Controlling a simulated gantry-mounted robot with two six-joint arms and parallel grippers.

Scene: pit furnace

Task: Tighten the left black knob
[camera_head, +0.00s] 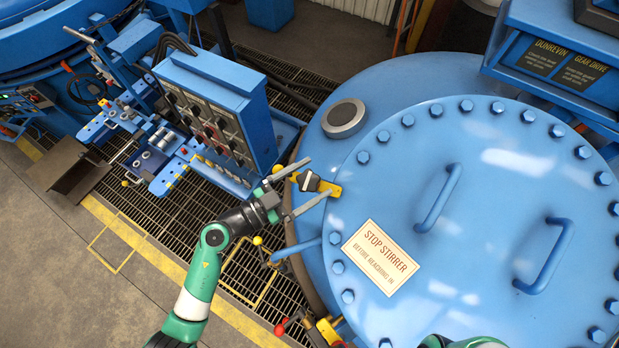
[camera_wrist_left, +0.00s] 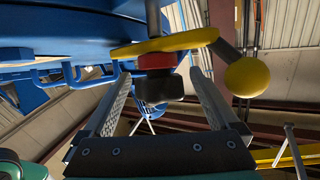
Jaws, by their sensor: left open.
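A black knob (camera_head: 308,181) sits on a yellow bar (camera_head: 329,189) at the left rim of the big blue lid (camera_head: 400,140). My left gripper (camera_head: 320,177) is open around it, one finger on each side. In the left wrist view, the black knob (camera_wrist_left: 157,88) shows between the fingers (camera_wrist_left: 157,76) with a gap on both sides. Above it are a red collar (camera_wrist_left: 156,62) and the yellow bar (camera_wrist_left: 165,44). A second yellow clamp (camera_head: 328,330) is at the lower edge of the lid, partly cut off. My right gripper is out of view.
A blue control box (camera_head: 215,105) stands left of the lid, above floor grating (camera_head: 180,205). A yellow ball (camera_wrist_left: 247,76) on a dark lever is close to the right finger in the wrist view. Blue handles (camera_head: 438,198) and a sign (camera_head: 380,257) are on the lid.

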